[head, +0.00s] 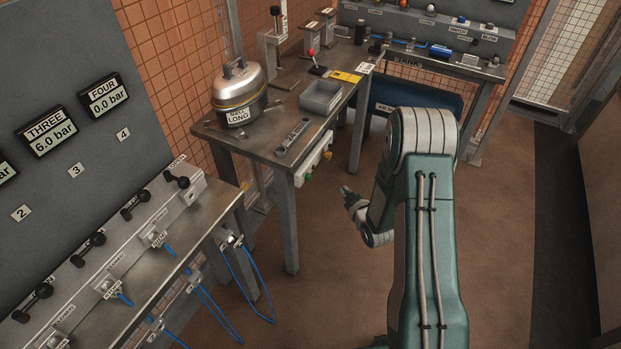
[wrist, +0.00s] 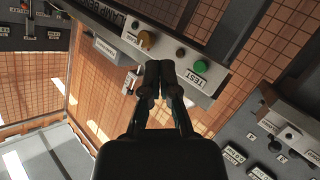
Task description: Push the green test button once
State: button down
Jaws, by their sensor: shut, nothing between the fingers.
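The green test button (wrist: 200,66) sits on the pale control strip along a table edge, beside its TEST label (wrist: 196,79) in the wrist view. In the head view the green button (head: 308,177) is small, on the front edge of the middle table. My gripper (wrist: 160,66) is shut and empty. Its fingertips show left of the green button in the wrist view, apart from it in the picture; the depth gap is hard to judge. In the head view my gripper (head: 350,196) is right of the table edge, over the floor side.
An amber lamp (wrist: 146,39) and a small dark button (wrist: 180,53) share the strip. The middle table (head: 262,141) holds a lidded metal pot (head: 239,88) and a grey tray (head: 321,97). A grey gauge bench with blue hoses (head: 232,275) stands at left. The floor at right is clear.

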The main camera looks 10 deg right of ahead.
aim_at(308, 177)
jog(key=shift+a, duration=0.1)
jog(key=w+a, duration=0.5)
jog(key=a, duration=0.1)
jog(key=shift+a, duration=0.4)
jog(key=shift+w, duration=0.1)
dwell(1.2)
jog(key=shift+w+a+r, duration=0.1)
jog(key=shift+w+a, duration=0.1)
jog(key=shift+a, duration=0.1)
jog(key=shift+w+a, duration=0.3)
jog(key=shift+a, duration=0.15)
dwell(0.8)
jog(key=shift+d, duration=0.1)
jog(key=shift+s+d, duration=0.55)
jog(key=shift+d, duration=0.15)
